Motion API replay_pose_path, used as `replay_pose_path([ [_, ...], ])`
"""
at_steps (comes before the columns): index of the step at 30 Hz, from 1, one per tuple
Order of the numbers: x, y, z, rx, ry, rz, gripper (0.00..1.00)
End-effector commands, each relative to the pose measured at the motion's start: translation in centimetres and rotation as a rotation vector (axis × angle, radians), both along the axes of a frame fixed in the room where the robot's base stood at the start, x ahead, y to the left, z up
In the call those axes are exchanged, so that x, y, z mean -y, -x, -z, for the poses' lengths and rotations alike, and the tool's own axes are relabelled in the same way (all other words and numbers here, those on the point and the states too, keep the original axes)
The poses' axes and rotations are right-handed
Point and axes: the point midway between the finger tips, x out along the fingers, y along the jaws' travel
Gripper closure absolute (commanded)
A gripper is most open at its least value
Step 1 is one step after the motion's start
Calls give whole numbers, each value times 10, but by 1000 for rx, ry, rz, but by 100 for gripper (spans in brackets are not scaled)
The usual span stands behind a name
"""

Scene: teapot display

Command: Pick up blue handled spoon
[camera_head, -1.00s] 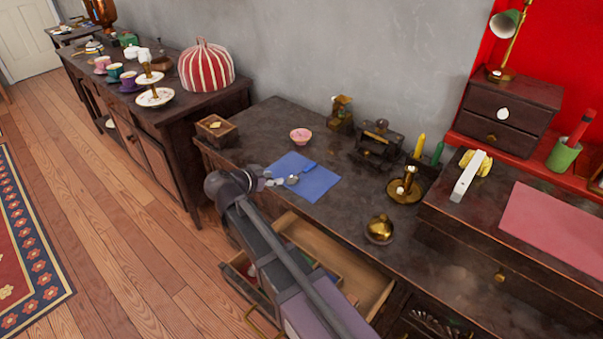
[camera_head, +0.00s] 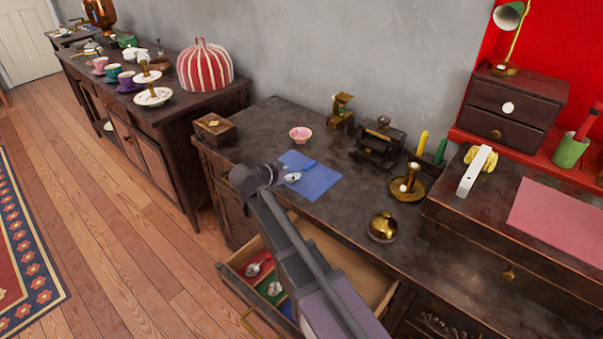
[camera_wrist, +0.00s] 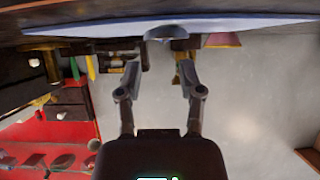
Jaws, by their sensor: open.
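The spoon (camera_head: 292,177) lies on a blue cloth (camera_head: 318,184) on the dark counter. Its silver bowl is at the cloth's left side, and its blue handle is hard to tell from the cloth. My gripper (camera_head: 275,173) is just left of the spoon, its fingers mostly hidden by my wrist. In the wrist view, which is upside down, my gripper (camera_wrist: 160,70) is open and empty. The cloth (camera_wrist: 80,28) shows edge-on at the top, with the spoon bowl (camera_wrist: 167,35) ahead between the fingertips and apart from them.
An open drawer (camera_head: 380,282) below holds spoons in coloured compartments. A pink bowl (camera_head: 300,134), a wooden box (camera_head: 214,129), a brass candle holder (camera_head: 407,188) and a brass bell-like pot (camera_head: 382,228) stand around the cloth.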

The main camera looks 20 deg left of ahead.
Motion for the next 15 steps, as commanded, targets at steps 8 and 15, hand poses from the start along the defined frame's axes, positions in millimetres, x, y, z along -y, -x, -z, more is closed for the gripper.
replay_pose_path([
  [8, 0, -3, 2, 0, 0, 0, 51],
  [15, 4, -25, 14, 0, -1, 0, 51],
])
